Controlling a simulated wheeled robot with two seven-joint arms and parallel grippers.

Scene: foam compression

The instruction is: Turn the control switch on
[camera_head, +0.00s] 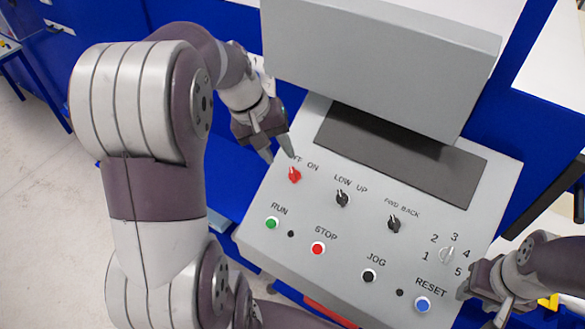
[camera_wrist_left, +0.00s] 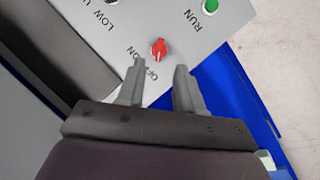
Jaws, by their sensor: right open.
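The control switch is a red rotary knob (camera_head: 294,175) under the OFF/ON labels at the upper left of the grey control panel (camera_head: 345,255). In the left wrist view the red knob (camera_wrist_left: 158,48) sits just beyond the fingertips. My left gripper (camera_head: 277,155) is open and empty, its fingers close above the knob and apart from it; it also shows in the left wrist view (camera_wrist_left: 159,68). One finger partly covers the OFF/ON label. My right gripper (camera_head: 466,289) is at the panel's right edge, near the RESET button.
Black LOW/UP (camera_head: 342,199) and FWD/BACK (camera_head: 394,223) knobs sit right of the red one. Green RUN (camera_head: 272,223), red STOP (camera_head: 318,248), black JOG (camera_head: 369,276) and blue RESET (camera_head: 422,305) buttons lie below. A grey box (camera_head: 380,65) overhangs behind the panel.

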